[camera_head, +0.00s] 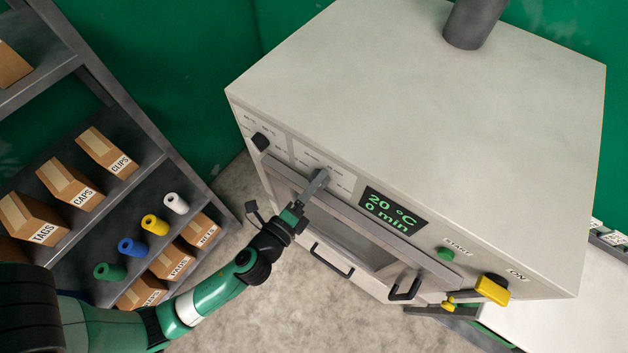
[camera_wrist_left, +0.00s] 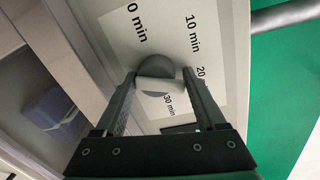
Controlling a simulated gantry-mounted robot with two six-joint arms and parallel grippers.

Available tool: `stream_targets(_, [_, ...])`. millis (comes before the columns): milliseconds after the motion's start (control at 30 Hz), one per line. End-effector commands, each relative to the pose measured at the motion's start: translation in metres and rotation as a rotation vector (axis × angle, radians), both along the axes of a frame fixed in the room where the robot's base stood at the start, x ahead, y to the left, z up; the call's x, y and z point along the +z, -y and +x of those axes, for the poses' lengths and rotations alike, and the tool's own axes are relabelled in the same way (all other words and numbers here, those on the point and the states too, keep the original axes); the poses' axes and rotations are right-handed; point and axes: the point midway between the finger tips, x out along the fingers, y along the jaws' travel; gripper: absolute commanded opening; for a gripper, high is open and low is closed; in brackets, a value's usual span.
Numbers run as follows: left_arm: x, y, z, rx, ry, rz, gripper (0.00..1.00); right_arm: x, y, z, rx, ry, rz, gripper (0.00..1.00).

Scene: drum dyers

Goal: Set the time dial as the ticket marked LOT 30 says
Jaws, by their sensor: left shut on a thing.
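The time dial (camera_wrist_left: 158,70) is a grey round knob with a raised bar on the dyeing machine's front panel. Labels around it in the left wrist view read 0 min, 10 min, 20 and 30 min. My left gripper (camera_head: 312,188) is shut on the dial, with one finger on each side of it. The same gripper shows in the left wrist view (camera_wrist_left: 160,84). The display (camera_head: 391,210) reads 20 °C and 0 min. Small white tickets (camera_head: 597,224) show at the right edge, too small to read. My right gripper is not in view.
A black knob (camera_head: 260,141) sits left of the dial on the machine (camera_head: 420,90). A green START button (camera_head: 445,254) and a yellow ON switch (camera_head: 492,289) are to the right. A shelf (camera_head: 110,120) with boxes and coloured spools stands left. Grey floor (camera_head: 270,310) lies below the machine.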

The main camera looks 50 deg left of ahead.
Motion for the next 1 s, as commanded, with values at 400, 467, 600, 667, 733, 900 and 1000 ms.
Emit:
stream_targets(400, [-0.008,-0.001,-0.002,0.008,-0.12,0.377,0.17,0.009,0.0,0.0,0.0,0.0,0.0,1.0])
stream_targets(467, [-0.008,-0.001,-0.002,0.008,-0.135,0.432,0.17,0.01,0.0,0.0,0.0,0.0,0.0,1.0])
stream_targets(600, [-0.008,-0.002,-0.002,0.009,-0.169,0.561,0.17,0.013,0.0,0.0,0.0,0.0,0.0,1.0])
stream_targets(667, [-0.008,-0.002,-0.002,0.008,-0.184,0.615,0.17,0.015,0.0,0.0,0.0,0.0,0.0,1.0])
stream_targets(733, [-0.008,-0.002,-0.002,0.009,-0.2,0.679,0.17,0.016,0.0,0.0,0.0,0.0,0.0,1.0])
stream_targets(900, [-0.009,-0.002,-0.002,0.009,-0.241,0.828,0.17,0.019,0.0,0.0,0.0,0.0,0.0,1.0])
stream_targets(1000, [-0.009,-0.002,-0.002,0.01,-0.263,0.908,0.17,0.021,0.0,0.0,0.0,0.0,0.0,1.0])
